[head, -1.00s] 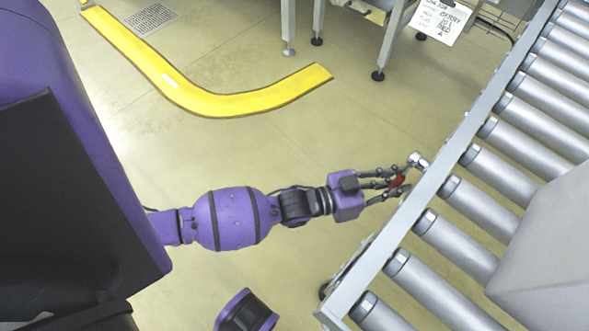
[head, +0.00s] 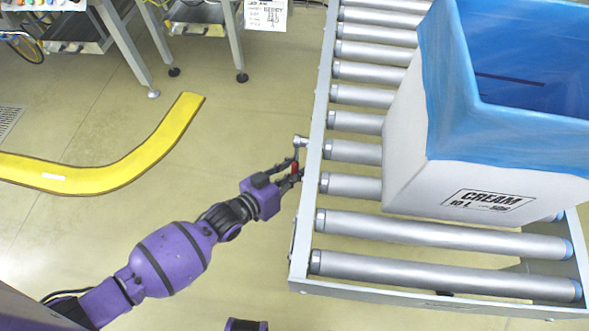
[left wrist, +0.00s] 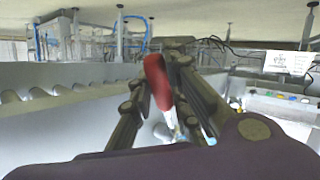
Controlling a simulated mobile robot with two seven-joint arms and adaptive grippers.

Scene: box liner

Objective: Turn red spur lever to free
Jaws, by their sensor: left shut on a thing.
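The red lever (head: 295,168) is on the left side of the roller conveyor, with a metal fitting (head: 300,141) just beyond it. My left gripper (head: 293,170) is at the conveyor's side rail, its fingers shut around the red lever. In the left wrist view the red lever (left wrist: 157,82) runs between the dark fingers, tilted, with a metal end (left wrist: 172,124) below its grip. The fingers partly hide the lever. My right gripper is not in view.
A white CREAM carton (head: 440,185) with a blue liner (head: 530,110) stands on the conveyor rollers (head: 420,229). A yellow floor strip (head: 110,178) curves at left. Table legs (head: 130,55) stand at the back left.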

